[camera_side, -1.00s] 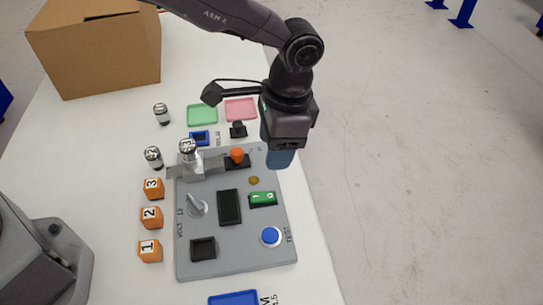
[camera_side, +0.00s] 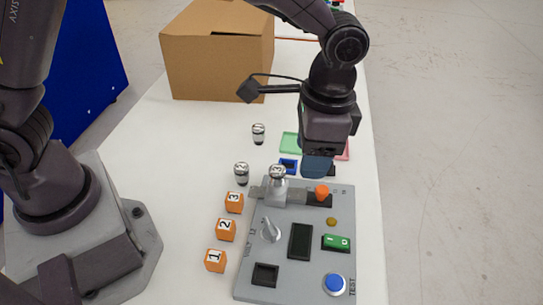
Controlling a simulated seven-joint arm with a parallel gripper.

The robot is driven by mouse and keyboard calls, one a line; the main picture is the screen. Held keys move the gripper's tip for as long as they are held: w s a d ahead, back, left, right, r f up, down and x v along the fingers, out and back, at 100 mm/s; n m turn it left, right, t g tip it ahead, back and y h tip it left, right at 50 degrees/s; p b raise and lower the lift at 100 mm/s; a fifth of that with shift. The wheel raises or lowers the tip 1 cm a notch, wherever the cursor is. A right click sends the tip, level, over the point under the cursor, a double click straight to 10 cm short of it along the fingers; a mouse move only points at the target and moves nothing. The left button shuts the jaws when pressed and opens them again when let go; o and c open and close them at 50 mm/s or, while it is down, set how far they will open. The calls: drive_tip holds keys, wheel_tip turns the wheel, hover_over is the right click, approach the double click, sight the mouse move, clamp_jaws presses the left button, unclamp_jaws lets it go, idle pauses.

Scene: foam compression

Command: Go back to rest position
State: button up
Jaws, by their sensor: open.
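My gripper (camera_side: 317,166) hangs pointing down above the back right end of the grey test board (camera_side: 285,218). Its blue-grey fingers are seen nearly edge-on, so the gap between them is hard to make out. Nothing shows held in it. The fingers appear just behind the orange knob (camera_side: 322,191) in the picture and hide part of the green tray (camera_side: 290,142) and pink tray (camera_side: 346,151) area. Whether they touch anything below cannot be told.
On the board are a silver cylinder marked 3 (camera_side: 277,172), a silver lever (camera_side: 270,230), a green switch (camera_side: 336,242) and a blue button (camera_side: 335,284). Left of it stand orange cubes (camera_side: 226,229) and metal cylinders (camera_side: 241,173). A cardboard box (camera_side: 217,55) stands behind.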

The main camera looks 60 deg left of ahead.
drive_tip(key=s+a+r+n+t, duration=0.6)
drive_tip(key=s+a+r, duration=0.8)
drive_tip(key=a, duration=0.4)
drive_tip(key=shift+s+a+n+h, duration=0.15)
drive_tip(key=shift+s+n+h, duration=0.3)
drive_tip(key=shift+s, duration=0.3)
